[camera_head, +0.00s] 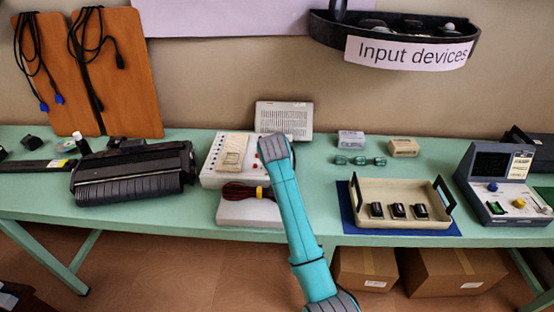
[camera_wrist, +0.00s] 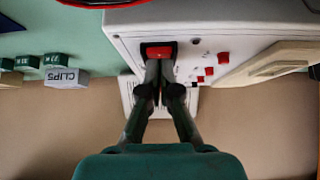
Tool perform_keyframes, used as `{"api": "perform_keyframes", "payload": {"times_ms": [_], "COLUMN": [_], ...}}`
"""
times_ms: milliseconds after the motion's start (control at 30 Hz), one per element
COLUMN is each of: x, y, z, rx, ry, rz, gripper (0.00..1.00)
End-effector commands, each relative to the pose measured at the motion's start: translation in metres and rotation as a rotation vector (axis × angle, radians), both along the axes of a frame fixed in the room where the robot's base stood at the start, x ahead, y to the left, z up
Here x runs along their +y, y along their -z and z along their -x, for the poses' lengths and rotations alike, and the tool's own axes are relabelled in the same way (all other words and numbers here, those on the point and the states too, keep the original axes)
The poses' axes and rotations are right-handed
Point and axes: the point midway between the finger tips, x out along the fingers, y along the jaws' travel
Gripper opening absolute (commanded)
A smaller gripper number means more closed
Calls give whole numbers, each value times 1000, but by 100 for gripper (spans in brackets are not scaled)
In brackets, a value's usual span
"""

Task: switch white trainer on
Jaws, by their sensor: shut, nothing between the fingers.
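The white trainer (camera_head: 211,181) stands on the green table, left of my arm, with a beige board on its top. In the wrist view the white trainer (camera_wrist: 125,38) fills the upper middle. A red rocker switch (camera_wrist: 160,51) sits in a dark recess on its face. My gripper (camera_wrist: 161,64) is shut and empty, its fingertips at the lower edge of the switch. I cannot tell whether they touch it or which way the rocker is set. In the head view my arm hides the gripper and the trainer's right part.
A white box (camera_head: 245,212) with a coiled dark red cable lies in front of the trainer. A dark printer-like device (camera_head: 135,173) stands left. A beige tray (camera_head: 400,217) with several dark parts is right.

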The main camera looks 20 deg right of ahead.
Motion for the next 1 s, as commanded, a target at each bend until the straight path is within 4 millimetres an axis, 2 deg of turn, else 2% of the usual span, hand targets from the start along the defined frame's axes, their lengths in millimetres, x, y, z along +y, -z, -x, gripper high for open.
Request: {"api": "perform_keyframes", "payload": {"times_ms": [400,533,1000], "x": [0,1,1], "y": [4,13,5], "z": [1,4,3], "rx": [0,-5,-6], "ry": [0,1,1], "rz": [0,2,1], "gripper": [0,0,0]}}
